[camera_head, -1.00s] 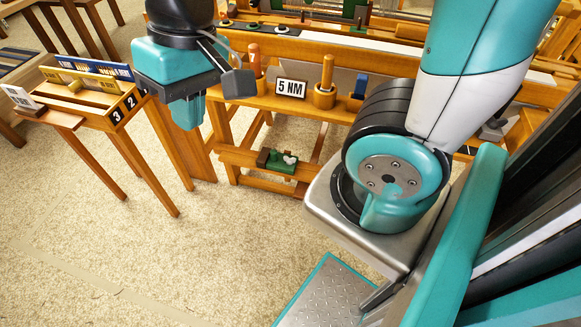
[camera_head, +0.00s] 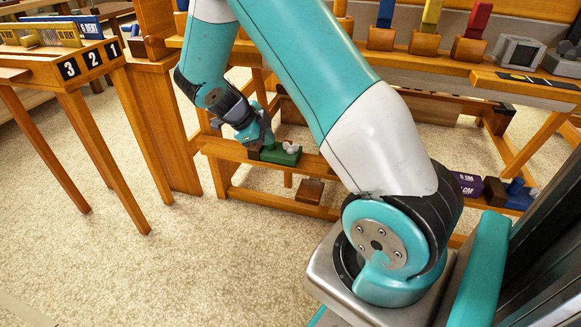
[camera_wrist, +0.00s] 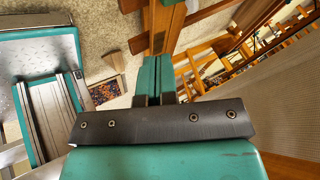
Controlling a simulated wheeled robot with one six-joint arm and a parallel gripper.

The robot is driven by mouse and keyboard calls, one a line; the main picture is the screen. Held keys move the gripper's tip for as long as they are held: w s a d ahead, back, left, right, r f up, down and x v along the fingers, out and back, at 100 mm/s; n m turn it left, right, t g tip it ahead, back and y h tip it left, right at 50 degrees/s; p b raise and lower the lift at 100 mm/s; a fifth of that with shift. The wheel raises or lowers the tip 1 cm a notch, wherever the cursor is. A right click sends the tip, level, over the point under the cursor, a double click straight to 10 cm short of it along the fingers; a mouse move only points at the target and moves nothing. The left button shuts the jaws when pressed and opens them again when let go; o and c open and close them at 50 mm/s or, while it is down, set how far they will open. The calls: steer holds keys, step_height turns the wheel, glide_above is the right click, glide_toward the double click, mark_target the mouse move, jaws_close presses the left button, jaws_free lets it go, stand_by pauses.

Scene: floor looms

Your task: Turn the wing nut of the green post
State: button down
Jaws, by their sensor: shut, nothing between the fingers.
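The green post (camera_head: 281,154) is a low green block on the lower wooden rail of the loom, in the head view. A pale grey wing nut (camera_head: 290,147) shows at its right side. My gripper (camera_head: 266,143) reaches down beside the block's left end, close to it; I cannot tell whether they touch. In the wrist view its two teal fingers (camera_wrist: 159,62) lie side by side, shut with nothing between them. I cannot make out the green post or wing nut in the wrist view.
The lower rail (camera_head: 230,150) runs along the loom's front, with a brown block (camera_head: 309,190) near it. A purple block (camera_head: 468,184) and a blue block (camera_head: 519,196) sit farther right. A numbered wooden stand (camera_head: 60,65) is at left. The carpet in front is clear.

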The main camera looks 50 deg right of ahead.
steer(key=x, duration=0.2)
steer(key=b, duration=0.6)
glide_toward(291, 157)
steer(key=shift+m, duration=0.3)
steer(key=x, duration=0.4)
steer(key=s+x, duration=0.1)
steer(key=x, duration=0.1)
steer(key=shift+s+d+r, duration=0.15)
steer(key=shift+d, duration=0.4)
steer(key=shift+w+d+r, duration=0.2)
steer(key=shift+d, duration=0.35)
steer(key=shift+a, duration=0.2)
steer(key=shift+d, duration=0.1)
